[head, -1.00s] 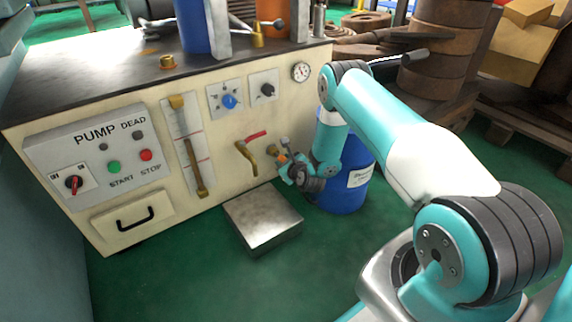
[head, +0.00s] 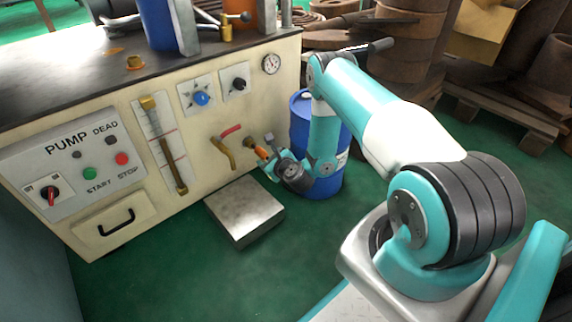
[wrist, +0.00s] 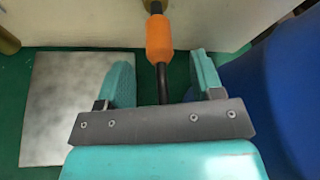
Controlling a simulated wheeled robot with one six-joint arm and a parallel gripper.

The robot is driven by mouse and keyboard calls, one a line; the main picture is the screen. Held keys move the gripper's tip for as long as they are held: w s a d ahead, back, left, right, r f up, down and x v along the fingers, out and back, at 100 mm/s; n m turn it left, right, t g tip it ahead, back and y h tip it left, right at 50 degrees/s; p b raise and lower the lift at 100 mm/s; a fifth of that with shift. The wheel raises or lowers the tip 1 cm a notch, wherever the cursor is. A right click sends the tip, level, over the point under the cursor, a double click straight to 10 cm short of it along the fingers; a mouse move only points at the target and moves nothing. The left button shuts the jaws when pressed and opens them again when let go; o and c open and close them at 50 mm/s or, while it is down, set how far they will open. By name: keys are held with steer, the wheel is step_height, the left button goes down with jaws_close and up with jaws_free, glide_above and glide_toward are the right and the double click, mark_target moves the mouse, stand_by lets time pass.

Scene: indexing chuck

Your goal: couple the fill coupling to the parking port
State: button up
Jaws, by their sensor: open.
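My gripper (wrist: 162,66) is open and empty, its two teal fingers spread on either side of a black rod. An orange sleeve (wrist: 159,38) on that rod, apparently the fill coupling, lies just ahead of and partly between the fingertips, apart from both. Its far end meets a brass fitting (wrist: 152,5) at the cream panel, cut off by the picture edge. In the head view the orange sleeve (head: 262,153) is small beside my gripper (head: 264,160). I cannot tell which fitting is the parking port; a brass fitting (head: 134,63) stands on the dark bench top.
A red-handled brass valve (head: 224,150) is left of my gripper on the pump cabinet (head: 110,195). A metal block (head: 244,212) lies on the floor below. A blue drum (head: 330,180) stands close on the right.

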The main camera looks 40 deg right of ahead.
steer(key=p+v, duration=1.1)
steer(key=p, duration=0.8)
steer(key=shift+s, duration=0.2)
